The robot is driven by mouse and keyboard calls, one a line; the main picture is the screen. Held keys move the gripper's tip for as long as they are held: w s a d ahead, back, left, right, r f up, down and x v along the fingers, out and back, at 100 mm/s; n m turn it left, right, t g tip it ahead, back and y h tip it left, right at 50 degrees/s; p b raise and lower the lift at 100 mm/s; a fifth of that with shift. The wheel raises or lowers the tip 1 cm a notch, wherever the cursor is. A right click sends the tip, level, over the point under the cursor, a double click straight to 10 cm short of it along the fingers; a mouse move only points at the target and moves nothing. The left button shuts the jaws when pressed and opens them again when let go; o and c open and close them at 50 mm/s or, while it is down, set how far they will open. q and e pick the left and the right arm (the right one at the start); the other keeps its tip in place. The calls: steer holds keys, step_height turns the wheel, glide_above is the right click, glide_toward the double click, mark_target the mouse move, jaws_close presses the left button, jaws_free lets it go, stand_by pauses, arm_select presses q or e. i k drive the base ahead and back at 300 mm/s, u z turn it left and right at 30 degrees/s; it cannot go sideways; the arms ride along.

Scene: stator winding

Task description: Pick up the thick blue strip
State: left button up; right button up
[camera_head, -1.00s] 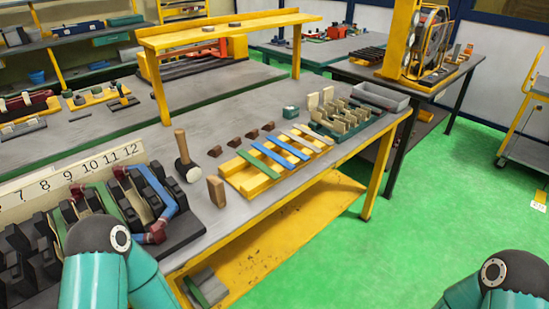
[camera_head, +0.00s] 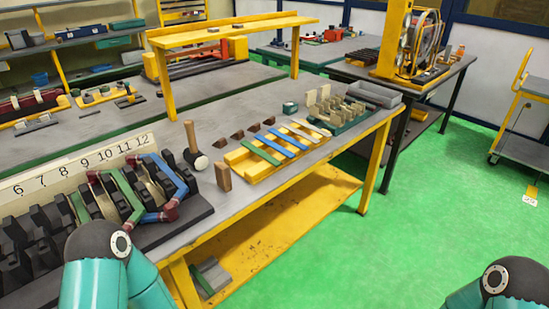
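Two blue strips lie side by side across a yellow slotted tray (camera_head: 236,159) on the workbench. One blue strip (camera_head: 273,146) lies beside a green strip (camera_head: 261,153). The other blue strip (camera_head: 288,140) lies beside a pale wooden strip (camera_head: 301,134). I cannot tell from this view which blue strip is thicker. Only teal and black parts of my arms show at the bottom left and bottom right. Neither gripper is in view, and nothing touches the strips.
A wooden block (camera_head: 223,177) and a mallet (camera_head: 194,148) stand left of the tray. Small brown wedges (camera_head: 238,135) lie behind it. A dark stator with numbers (camera_head: 95,205) fills the left. The green floor ahead is free.

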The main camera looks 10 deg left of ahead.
mark_target(290, 154)
steer(key=u, duration=0.05)
steer(key=k, duration=0.95)
steer(key=z, duration=0.5)
steer(key=i, duration=2)
steer(key=u, duration=0.55)
